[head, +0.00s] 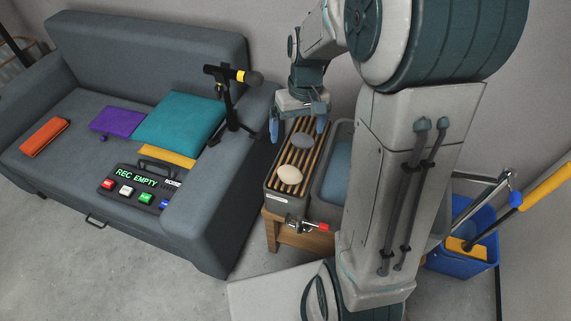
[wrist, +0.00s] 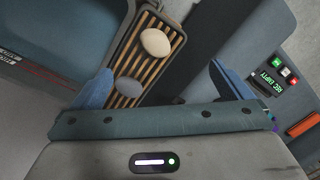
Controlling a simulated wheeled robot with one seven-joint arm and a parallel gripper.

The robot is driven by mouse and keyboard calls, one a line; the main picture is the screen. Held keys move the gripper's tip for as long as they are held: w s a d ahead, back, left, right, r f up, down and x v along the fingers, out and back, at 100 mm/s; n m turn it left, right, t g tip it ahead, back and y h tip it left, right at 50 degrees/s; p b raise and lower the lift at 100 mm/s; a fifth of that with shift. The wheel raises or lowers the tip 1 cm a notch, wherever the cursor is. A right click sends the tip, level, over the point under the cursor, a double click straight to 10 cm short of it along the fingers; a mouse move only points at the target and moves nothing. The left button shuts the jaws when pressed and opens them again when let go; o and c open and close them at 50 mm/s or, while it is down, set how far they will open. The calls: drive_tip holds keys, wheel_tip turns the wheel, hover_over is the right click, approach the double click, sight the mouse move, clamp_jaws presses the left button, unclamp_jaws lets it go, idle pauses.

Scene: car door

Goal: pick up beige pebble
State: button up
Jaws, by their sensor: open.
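The beige pebble (head: 289,175) lies on the near part of a slatted wooden rack in a grey tray (head: 273,183). In the wrist view the beige pebble (wrist: 155,42) is near the top, beyond my fingertips. A grey pebble (head: 302,141) lies behind it on the same slats, and shows in the wrist view (wrist: 129,88) nearer my left-hand finger. My gripper (head: 298,129) is open and empty above the far part of the rack. In the wrist view my gripper (wrist: 162,82) has its two blue fingers wide apart.
A basin (head: 337,165) with bluish contents adjoins the rack's right side, partly hidden by my arm. A tap with a red handle (head: 323,227) projects at the front. A grey sofa (head: 235,215) stands left, bearing a microphone stand (head: 233,110). A blue bucket (head: 462,255) is right.

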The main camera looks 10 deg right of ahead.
drive_tip(key=b, duration=0.2)
hover_over(291, 170)
drive_tip(key=d, duration=0.1)
wheel_tip(291, 170, down, 7)
drive_tip(key=shift+g, duration=0.5)
drive_tip(key=f, duration=0.3)
drive_tip(key=f+b, duration=0.1)
drive_tip(key=f, duration=0.5)
drive_tip(key=shift+s+a+f+b, duration=0.1)
drive_tip(key=shift+s+a+b, duration=0.05)
drive_tip(key=shift+a+b, duration=0.2)
drive_tip(key=f+b, duration=0.1)
drive_tip(key=f, duration=0.4)
drive_tip(key=shift+a+f, duration=0.1)
drive_tip(key=shift+a, duration=0.1)
drive_tip(key=c, duration=1.3)
drive_tip(key=shift+o, duration=0.2)
